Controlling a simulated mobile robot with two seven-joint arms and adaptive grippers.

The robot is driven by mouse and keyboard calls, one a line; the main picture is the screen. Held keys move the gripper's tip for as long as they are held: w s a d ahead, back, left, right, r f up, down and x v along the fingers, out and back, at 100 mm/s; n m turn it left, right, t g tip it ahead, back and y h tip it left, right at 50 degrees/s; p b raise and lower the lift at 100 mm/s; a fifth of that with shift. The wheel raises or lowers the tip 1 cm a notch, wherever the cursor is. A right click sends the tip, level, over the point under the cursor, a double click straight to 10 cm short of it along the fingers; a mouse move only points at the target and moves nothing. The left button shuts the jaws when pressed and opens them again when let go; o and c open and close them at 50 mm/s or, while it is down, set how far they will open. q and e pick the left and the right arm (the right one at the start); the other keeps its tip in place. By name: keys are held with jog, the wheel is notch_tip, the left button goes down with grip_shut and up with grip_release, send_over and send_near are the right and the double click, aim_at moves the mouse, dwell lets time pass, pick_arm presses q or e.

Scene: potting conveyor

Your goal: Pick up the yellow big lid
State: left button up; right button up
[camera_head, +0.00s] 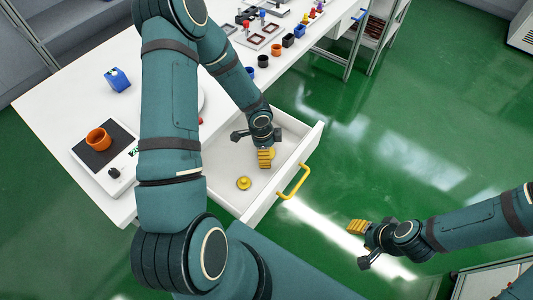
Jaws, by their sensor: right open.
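An open white drawer (222,158) with a yellow handle holds a round yellow lid (243,183) with a knob, lying on its floor. A second yellow round piece (272,153), perhaps another lid, shows partly behind the fingers of my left gripper (264,158); I cannot tell which is the big one. My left gripper points down into the drawer over that second piece. Its fingers hide most of the piece, and whether they grip it cannot be told. My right gripper (361,242) is open and empty above the green floor, right of the drawer.
The white table (60,105) carries an orange pot (98,139) on a dark-topped scale, a blue block (117,79), and several small pots and trays at the back. My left arm covers the table's middle. The drawer's yellow handle (293,183) sticks out. Green floor is clear at right.

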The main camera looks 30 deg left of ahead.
pick_arm(q)
grip_shut()
dwell(0.5)
